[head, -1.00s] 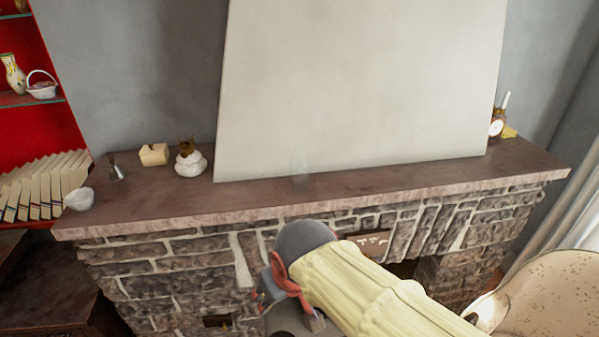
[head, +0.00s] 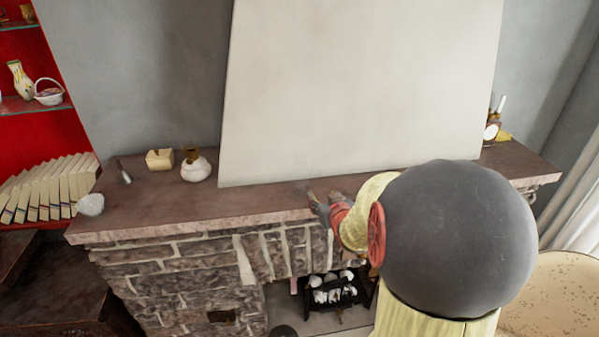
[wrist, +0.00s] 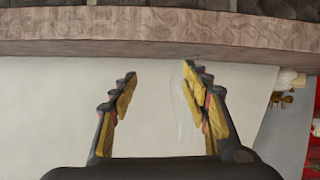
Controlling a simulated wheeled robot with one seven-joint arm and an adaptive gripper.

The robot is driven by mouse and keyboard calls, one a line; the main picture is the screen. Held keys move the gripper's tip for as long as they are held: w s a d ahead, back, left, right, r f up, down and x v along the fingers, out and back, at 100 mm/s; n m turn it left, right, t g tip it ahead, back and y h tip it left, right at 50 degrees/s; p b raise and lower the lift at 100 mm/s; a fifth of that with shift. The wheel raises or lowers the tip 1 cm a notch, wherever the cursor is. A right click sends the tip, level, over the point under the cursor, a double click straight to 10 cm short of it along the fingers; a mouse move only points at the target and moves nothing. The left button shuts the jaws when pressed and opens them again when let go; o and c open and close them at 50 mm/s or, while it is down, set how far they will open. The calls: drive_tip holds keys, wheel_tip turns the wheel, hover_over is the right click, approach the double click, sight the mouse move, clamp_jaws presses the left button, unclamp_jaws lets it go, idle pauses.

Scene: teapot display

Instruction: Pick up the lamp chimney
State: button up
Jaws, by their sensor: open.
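The lamp chimney is a clear glass piece, very faint against the pale panel. It shows in the wrist view (wrist: 182,115) as a thin see-through outline between my fingers, nearer the right one. In the head view it is barely visible on the mantel, in front of the panel. My gripper (head: 323,198) is at the mantel's front edge in the head view, close to where the chimney stands. In the wrist view my gripper (wrist: 159,74) is open, its two fingers well apart. I cannot tell whether a finger touches the glass.
The mantel (head: 260,201) runs above a stone fireplace. A large pale panel (head: 360,90) leans on the wall behind. A white pot (head: 196,171), a cream box (head: 160,160) and a white bowl (head: 91,205) stand at left.

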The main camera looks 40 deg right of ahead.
sight(302, 157)
drive_tip(key=w+r+t, duration=0.1)
drive_tip(key=r+t, duration=0.1)
drive_tip(key=r, duration=0.1)
drive_tip(key=w+a+r+t, duration=0.1)
drive_tip(key=w+r, duration=0.1)
drive_tip(key=r, duration=0.1)
drive_tip(key=w+r+n+t, duration=0.1)
drive_tip(key=r+t, duration=0.1)
drive_tip(key=r, duration=0.1)
drive_tip(key=shift+w+a+r+t+y, duration=0.1)
drive_tip(key=shift+w+a+t+y, duration=0.2)
drive_tip(key=shift+r+p+x, duration=0.2)
drive_tip(key=shift+p+x, duration=0.2)
drive_tip(key=shift+x, duration=3.15)
drive_tip(key=shift+a, duration=0.1)
drive_tip(key=c, duration=1.1)
clamp_jaws()
